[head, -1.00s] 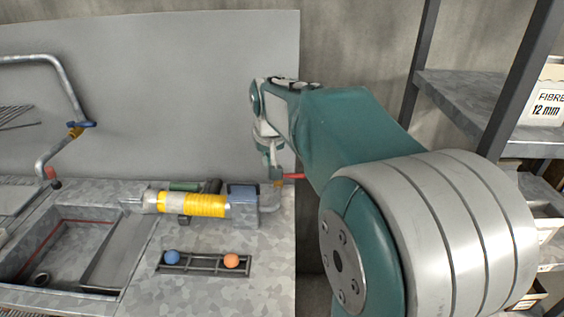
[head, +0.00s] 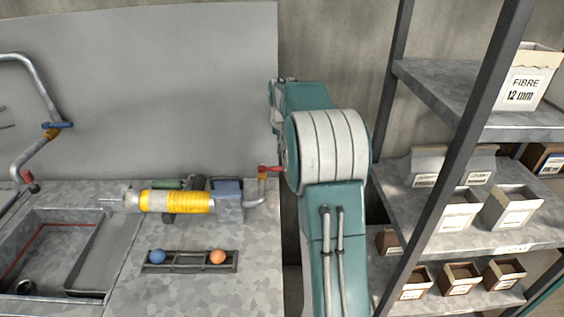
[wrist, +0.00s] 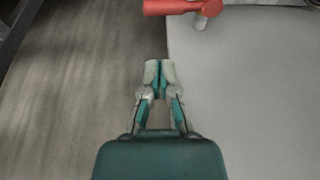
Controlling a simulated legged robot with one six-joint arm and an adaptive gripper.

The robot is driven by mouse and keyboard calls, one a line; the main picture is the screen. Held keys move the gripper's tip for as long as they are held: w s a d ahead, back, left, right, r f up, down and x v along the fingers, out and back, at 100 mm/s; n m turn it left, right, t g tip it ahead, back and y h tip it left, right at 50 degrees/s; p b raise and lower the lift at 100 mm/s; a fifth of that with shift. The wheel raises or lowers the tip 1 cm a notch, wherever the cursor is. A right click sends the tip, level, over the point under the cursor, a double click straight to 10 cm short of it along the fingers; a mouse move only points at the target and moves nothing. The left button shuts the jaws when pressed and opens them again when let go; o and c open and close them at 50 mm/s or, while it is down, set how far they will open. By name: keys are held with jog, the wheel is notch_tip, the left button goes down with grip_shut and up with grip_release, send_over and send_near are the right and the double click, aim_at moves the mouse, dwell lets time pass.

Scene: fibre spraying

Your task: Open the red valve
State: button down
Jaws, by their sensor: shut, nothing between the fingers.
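The red valve (head: 271,169) is a red lever handle on a short pipe at the right end of the metal bench, beside the yellow-banded spray unit (head: 176,201). In the wrist view the red valve handle (wrist: 178,7) lies at the top edge, partly cut off, with its lever pointing left. My gripper (wrist: 159,66) is shut and empty, below the handle in that picture and apart from it. In the head view my arm hides the gripper's fingers.
A blue-handled valve (head: 58,125) sits on a bent pipe at the left. A rack (head: 275,262) with a blue and an orange ball lies on the bench. A sink (head: 62,250) is at left. Shelving (head: 400,200) with fibre boxes stands close on the right.

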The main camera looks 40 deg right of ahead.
aim_at(273, 169)
jog(key=x, duration=1)
